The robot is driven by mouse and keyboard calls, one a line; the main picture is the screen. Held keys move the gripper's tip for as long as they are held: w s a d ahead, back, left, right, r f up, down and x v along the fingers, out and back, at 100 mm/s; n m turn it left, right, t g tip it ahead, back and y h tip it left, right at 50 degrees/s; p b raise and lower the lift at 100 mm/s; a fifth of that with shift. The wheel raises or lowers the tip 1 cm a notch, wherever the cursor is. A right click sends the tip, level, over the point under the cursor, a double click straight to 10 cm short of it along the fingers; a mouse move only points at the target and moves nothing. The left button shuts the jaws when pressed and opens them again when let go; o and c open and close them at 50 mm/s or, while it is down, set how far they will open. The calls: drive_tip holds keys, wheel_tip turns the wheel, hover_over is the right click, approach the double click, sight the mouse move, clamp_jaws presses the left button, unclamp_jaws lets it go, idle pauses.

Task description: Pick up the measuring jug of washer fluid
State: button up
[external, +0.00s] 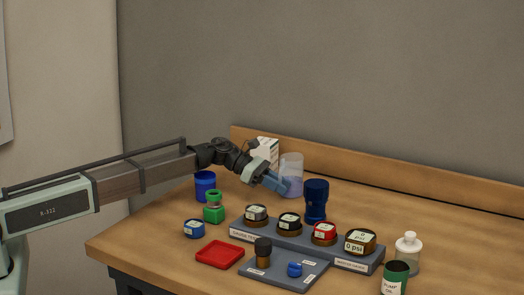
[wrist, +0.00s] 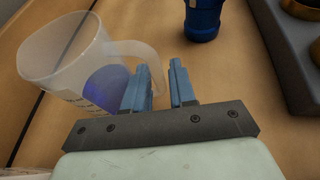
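The measuring jug (external: 291,166) is translucent, with blue fluid low inside. It stands upright on the bench near the back board. In the wrist view the jug (wrist: 62,52) is at the upper left, its handle pointing toward my fingers. My gripper (wrist: 162,75) has its two blue fingers apart, with a visible gap between them. The handle's outer curve shows behind the left finger and partly in the gap; I cannot tell whether they touch. In the external view my gripper (external: 279,185) is at the jug's front left and overlaps its lower part.
A dark blue container (external: 316,201) stands close right of the jug. A gauge rack (external: 290,240) with several labelled round gauges is in front. A white box (external: 267,149) is behind my wrist. A blue cup (external: 205,185) and green item (external: 214,210) stand left.

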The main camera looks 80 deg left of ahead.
drive_tip(key=shift+c, duration=0.4)
clamp_jaws()
drive_tip(key=shift+r, duration=0.15)
